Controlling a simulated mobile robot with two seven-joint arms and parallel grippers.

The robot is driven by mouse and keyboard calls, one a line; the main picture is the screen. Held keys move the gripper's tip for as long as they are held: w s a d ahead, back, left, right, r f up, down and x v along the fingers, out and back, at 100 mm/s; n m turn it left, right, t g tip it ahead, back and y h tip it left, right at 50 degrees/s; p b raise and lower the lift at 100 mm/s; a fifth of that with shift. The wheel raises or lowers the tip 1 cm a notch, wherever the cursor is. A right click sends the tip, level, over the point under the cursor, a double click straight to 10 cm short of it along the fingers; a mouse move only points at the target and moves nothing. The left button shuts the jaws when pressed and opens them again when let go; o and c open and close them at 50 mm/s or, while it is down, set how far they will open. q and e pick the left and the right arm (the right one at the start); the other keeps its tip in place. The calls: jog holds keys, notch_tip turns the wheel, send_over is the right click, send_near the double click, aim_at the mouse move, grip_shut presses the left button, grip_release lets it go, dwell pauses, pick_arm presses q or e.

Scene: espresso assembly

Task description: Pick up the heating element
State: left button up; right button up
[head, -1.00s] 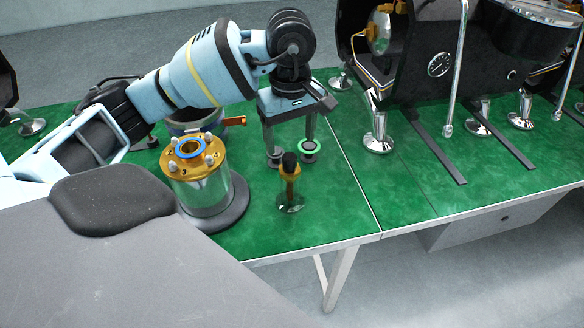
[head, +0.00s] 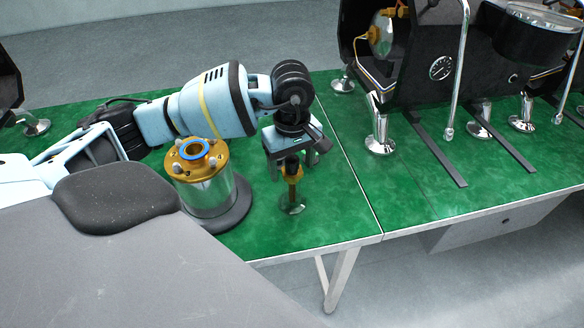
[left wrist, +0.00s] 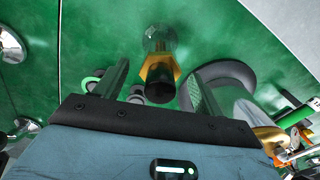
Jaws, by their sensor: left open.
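A small upright part with a black top and a brass hex body (head: 292,183) stands on a clear glassy foot on the green table; I cannot tell for certain that it is the heating element. It also shows in the left wrist view (left wrist: 161,71), seen from above. My right gripper is not in view.
A steel cylinder (head: 208,196) with a brass flange and blue ring stands on a dark round base at left. A green ring part (left wrist: 92,82) shows beside one finger. Espresso machine frames (head: 400,60) stand at the right. Green table is clear in front.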

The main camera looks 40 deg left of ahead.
pick_arm(q)
jog(key=c, duration=1.3)
jog(key=shift+r, duration=0.15)
